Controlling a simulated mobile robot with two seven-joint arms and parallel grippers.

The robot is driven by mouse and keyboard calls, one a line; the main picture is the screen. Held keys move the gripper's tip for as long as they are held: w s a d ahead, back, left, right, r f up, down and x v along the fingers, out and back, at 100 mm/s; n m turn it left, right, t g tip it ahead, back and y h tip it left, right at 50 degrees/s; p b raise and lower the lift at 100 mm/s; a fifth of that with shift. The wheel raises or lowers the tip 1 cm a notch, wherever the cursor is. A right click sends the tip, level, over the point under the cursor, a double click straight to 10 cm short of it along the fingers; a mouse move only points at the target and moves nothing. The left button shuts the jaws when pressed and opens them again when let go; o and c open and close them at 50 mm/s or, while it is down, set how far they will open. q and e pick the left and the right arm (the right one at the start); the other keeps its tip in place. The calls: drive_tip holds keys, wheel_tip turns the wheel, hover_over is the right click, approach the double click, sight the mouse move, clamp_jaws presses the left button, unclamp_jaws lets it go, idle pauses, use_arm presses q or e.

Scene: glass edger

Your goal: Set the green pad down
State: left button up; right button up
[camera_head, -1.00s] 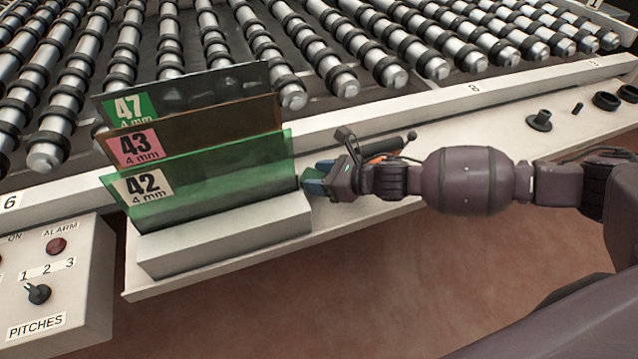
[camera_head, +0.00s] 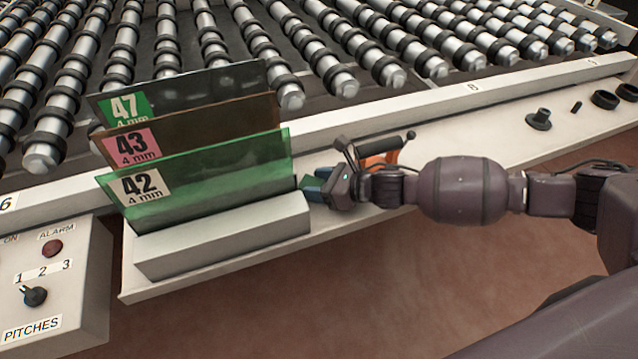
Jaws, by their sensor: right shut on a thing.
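My right gripper (camera_head: 314,187) is just right of the glass rack, over the pale ledge. It is shut on the green pad (camera_head: 304,183), of which only a small dark green part shows at the blue fingertips. The rest of the pad is hidden by the fingers. I cannot tell whether the pad touches the ledge. My left gripper is not in view.
A white rack (camera_head: 225,245) holds three upright glass panes, labelled 42 (camera_head: 225,180), 43 (camera_head: 215,127) and 47 (camera_head: 200,88). An orange tool (camera_head: 385,157) with a black handle lies behind my right wrist.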

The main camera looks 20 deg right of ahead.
drive_tip(key=o, duration=0.6)
drive_tip(key=shift+s+f, duration=0.3)
drive_tip(key=shift+f, duration=0.55)
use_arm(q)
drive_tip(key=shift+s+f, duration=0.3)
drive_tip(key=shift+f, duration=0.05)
use_arm(e)
drive_tip(key=shift+f, duration=0.1)
drive_tip(key=shift+w+r, duration=0.1)
drive_tip(key=shift+r, duration=0.55)
drive_tip(key=v, duration=0.3)
drive_tip(key=p+v, duration=0.1)
drive_tip(key=v, duration=0.3)
drive_tip(key=p+v, duration=0.1)
drive_tip(key=v, duration=0.2)
drive_tip(key=shift+d+r, duration=0.25)
drive_tip(key=shift+r, duration=0.25)
drive_tip(key=shift+s+d+r, duration=0.25)
drive_tip(key=shift+s+d, duration=0.05)
drive_tip(key=shift+d, duration=0.05)
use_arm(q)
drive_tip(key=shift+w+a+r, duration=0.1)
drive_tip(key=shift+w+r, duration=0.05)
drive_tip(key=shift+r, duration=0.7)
use_arm(e)
drive_tip(key=shift+s+d+r, duration=0.1)
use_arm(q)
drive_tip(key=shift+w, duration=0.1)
